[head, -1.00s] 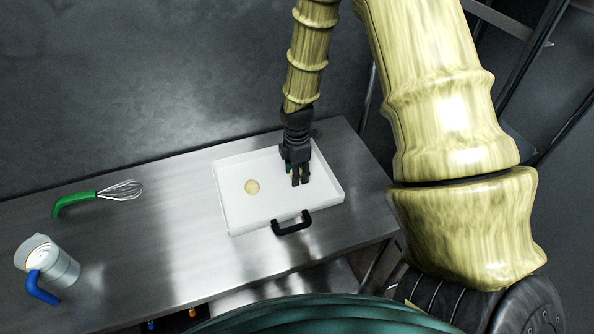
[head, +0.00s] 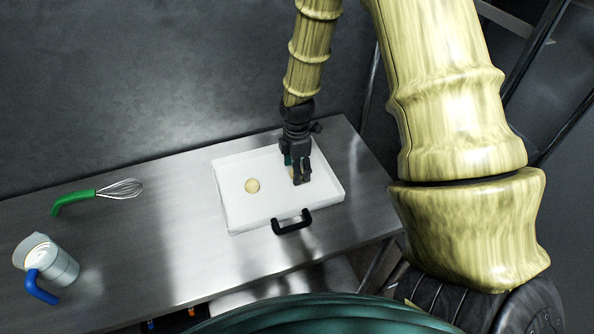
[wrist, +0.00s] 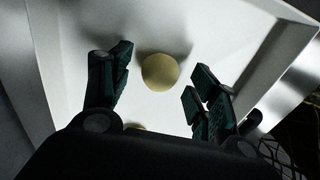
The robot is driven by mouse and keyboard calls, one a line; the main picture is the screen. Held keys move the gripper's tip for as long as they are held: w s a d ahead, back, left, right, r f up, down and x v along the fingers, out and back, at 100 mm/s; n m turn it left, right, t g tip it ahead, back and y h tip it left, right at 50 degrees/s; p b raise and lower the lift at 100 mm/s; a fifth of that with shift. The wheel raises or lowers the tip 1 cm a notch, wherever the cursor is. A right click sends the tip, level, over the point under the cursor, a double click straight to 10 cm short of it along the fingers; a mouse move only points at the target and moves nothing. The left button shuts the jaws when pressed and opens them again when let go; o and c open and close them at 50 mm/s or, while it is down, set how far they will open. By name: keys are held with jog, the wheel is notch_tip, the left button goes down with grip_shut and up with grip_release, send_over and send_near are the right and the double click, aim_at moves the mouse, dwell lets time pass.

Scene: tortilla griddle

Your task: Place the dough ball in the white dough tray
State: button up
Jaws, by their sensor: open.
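The white dough tray (head: 236,217) lies on the steel table, with a black handle (head: 291,222) on its front side. One pale round dough ball (head: 252,185) rests in the left part of the tray. My gripper (head: 301,180) is low over the tray's right part, fingers pointing down. A bit of a second pale ball (head: 292,174) shows beside the fingers, mostly hidden by them. In the wrist view the fingers are spread apart, with one whole ball (wrist: 160,72) in the gap between them. The edge of another ball (wrist: 133,127) shows just above the dark gripper body.
A whisk with a green handle (head: 75,202) lies at the left of the table. A measuring jug with a blue handle (head: 55,262) stands at the front left. The table between them and the tray is clear. A dark wall is behind the table.

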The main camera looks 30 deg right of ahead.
notch_tip(320, 180, up, 11)
jog(key=b, duration=0.2)
jog(key=shift+f+b, duration=0.2)
jog(key=shift+b, duration=0.2)
